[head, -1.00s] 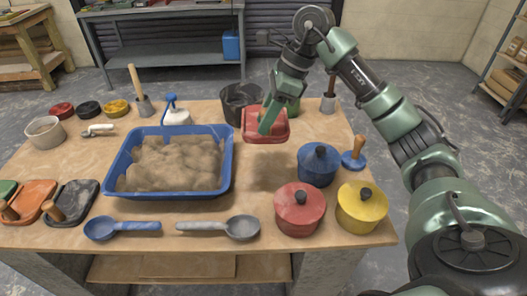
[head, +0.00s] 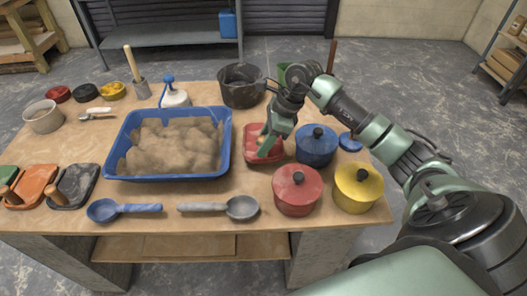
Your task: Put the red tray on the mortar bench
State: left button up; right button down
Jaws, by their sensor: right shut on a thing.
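The red tray (head: 256,157) is at the bench's middle right, between the blue tub of mortar (head: 228,165) and the blue lidded pot (head: 316,147). My right gripper (head: 266,146) is over the tray and shut on it, covering part of its middle. The tray looks level and at or very near the mortar bench (head: 150,221); I cannot tell whether it touches the top. My left gripper is not in the head view.
A red pot (head: 297,192) and a yellow pot (head: 357,189) stand at the front right. A grey ladle (head: 240,207) and a blue ladle (head: 105,210) lie along the front. A dark bucket (head: 240,92) stands behind the tray.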

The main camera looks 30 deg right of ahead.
notch_tip(320, 180, down, 4)
jog(key=shift+f+p, duration=0.1)
jog(key=shift+p, duration=0.2)
jog(key=c, duration=1.1)
grip_release()
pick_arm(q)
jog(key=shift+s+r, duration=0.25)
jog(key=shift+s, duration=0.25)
pick_arm(e)
jog(key=shift+o, duration=0.2)
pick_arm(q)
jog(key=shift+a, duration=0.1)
pick_arm(e)
jog(key=shift+d+r, duration=0.2)
jog(key=shift+r, duration=0.3)
pick_arm(q)
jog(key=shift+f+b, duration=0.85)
jog(key=shift+b, duration=0.1)
pick_arm(e)
jog(key=v, duration=1.1)
jog(key=shift+s, duration=0.1)
